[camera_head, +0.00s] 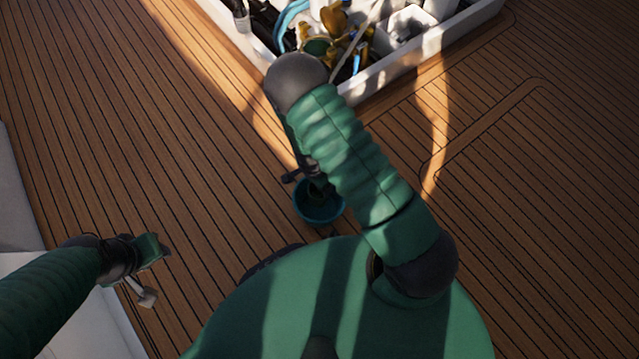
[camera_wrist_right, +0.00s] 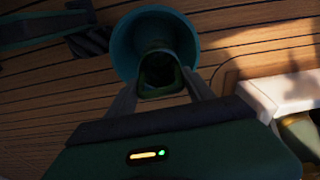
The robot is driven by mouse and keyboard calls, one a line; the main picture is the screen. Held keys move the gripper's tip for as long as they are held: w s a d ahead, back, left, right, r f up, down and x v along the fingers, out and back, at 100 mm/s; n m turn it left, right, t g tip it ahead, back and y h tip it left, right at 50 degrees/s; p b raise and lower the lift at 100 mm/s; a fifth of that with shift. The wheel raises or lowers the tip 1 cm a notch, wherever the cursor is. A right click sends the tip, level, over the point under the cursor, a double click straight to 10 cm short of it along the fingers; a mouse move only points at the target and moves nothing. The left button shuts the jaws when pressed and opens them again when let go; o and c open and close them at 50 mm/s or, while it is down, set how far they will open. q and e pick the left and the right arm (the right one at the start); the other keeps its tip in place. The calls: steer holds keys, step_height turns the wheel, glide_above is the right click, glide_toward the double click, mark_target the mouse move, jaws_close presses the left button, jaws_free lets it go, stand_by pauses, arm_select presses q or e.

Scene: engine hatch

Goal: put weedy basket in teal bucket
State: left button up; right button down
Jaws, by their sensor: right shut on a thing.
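The teal bucket (camera_head: 318,212) stands on the deck just in front of my body, partly covered by my right arm. In the right wrist view the bucket (camera_wrist_right: 187,38) is at the top centre. The weedy basket (camera_wrist_right: 160,74), dark and greenish, is between my right gripper's fingers (camera_wrist_right: 160,92), which are shut on it. It overlaps the bucket's opening in that view; I cannot tell how deep it sits. In the head view my right gripper (camera_head: 312,182) is over the bucket. My left gripper (camera_head: 150,272) hangs over the deck at the lower left; its jaw state is unclear.
The open engine hatch (camera_head: 420,50), with a white rim and pipes inside, is at the top. A white surface (camera_head: 75,310) lies at the lower left. The wooden deck (camera_head: 150,120) on the left and right is clear.

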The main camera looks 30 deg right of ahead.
steer(key=shift+m, duration=0.3)
steer(key=f+b, duration=0.2)
steer(key=f, duration=0.1)
steer(key=f+b, duration=0.2)
steer(key=f, duration=0.2)
steer(key=f+b, duration=0.3)
steer(key=f, duration=0.1)
steer(key=shift+s+f, duration=0.1)
steer(key=shift+s, duration=0.25)
steer(key=shift+r, duration=0.2)
steer(key=shift+a+f, duration=0.1)
steer(key=shift+f, duration=0.05)
steer(key=shift+c, duration=1.9)
jaws_free()
steer(key=w+a+r+n+t+y+p, duration=0.1)
steer(key=a+r+n+p, duration=0.25)
steer(key=r, duration=1.05)
steer(key=w+a+r+n+y+p, duration=0.15)
steer(key=r+n+p, duration=0.3)
steer(key=r, duration=0.95)
steer(key=s+r+n+t+h, duration=0.1)
steer(key=s+r+n, duration=0.6)
steer(key=r, duration=0.5)
steer(key=shift+d+n+p, duration=0.25)
steer(key=shift+n+p, duration=0.1)
steer(key=shift+n, duration=0.75)
